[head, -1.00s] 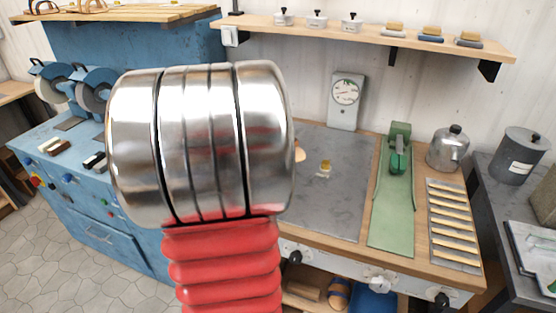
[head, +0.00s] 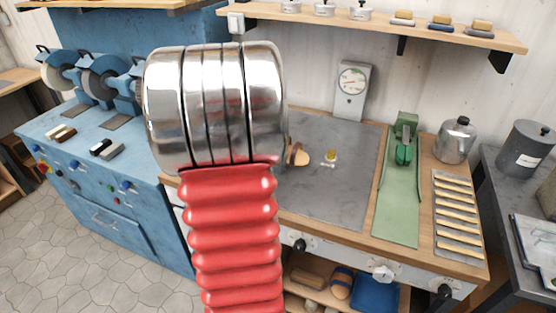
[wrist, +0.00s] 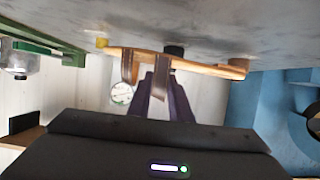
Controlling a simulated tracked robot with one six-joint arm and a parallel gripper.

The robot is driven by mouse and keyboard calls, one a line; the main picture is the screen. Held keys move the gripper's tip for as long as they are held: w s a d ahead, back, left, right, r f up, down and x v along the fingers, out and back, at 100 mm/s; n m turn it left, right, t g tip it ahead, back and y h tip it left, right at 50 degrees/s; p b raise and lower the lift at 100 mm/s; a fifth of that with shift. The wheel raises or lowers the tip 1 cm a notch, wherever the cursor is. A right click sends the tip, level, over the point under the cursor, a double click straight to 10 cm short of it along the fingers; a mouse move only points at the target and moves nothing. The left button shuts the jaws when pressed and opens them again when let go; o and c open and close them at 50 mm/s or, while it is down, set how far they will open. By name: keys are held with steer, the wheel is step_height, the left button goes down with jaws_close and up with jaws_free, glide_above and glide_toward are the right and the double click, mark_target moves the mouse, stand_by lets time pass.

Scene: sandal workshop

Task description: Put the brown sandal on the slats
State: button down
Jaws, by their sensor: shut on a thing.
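The brown sandal (head: 298,154) has a pale wooden sole and brown straps. In the head view only one end shows, past the right side of my arm, over the grey metal plate. In the wrist view the sandal (wrist: 205,66) lies across my gripper (wrist: 163,92), whose dark fingers are shut on it near the straps. My gripper is hidden behind my arm in the head view. The slats (head: 459,218) are pale wooden strips in a row on a grey base at the bench's right end, with nothing on them. The sandal is well left of them.
The grey plate (head: 335,185) bears a small yellow-topped item (head: 330,156). A green clamp fixture (head: 400,200) stands between plate and slats. A dial gauge (head: 351,90) and metal pot (head: 455,140) stand behind. A shelf (head: 380,27) hangs above. A blue grinder bench (head: 95,170) is at left.

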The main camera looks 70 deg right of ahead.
steer(key=shift+f, duration=2)
steer(key=shift+f, duration=0.1)
steer(key=c, duration=1.6)
jaws_free()
steer(key=shift+v, duration=3.75)
